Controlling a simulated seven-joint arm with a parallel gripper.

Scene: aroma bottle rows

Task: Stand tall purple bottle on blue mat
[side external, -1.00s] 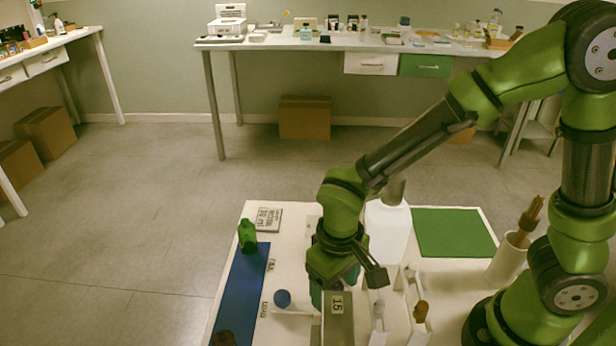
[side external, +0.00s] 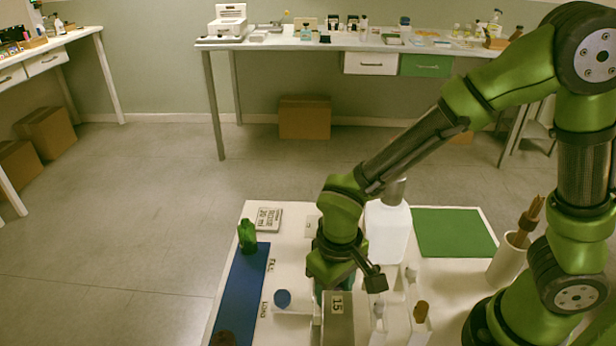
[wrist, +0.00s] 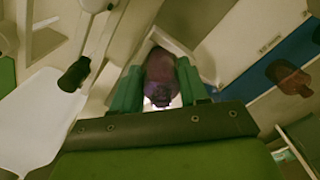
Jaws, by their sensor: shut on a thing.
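The purple bottle (wrist: 160,72) is between the green fingers of my gripper (wrist: 160,92) in the wrist view. My gripper is shut on it. In the side external view my gripper (side external: 334,284) is low behind the box marked 15, and the held bottle is hidden there. The blue mat (side external: 242,285) lies along the left edge of the white table; part of it also shows in the wrist view (wrist: 303,42). A green bottle (side external: 247,237) stands at its far end. A dark brown-red bottle (side external: 223,339) is at its near end, cut by the frame.
A blue-capped item (side external: 282,299) stands between mat and gripper. The box marked 15 (side external: 338,325) is in front of my gripper. A large white jug (side external: 387,232) and narrow racks with bottles (side external: 420,312) stand to the right. The middle of the mat is clear.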

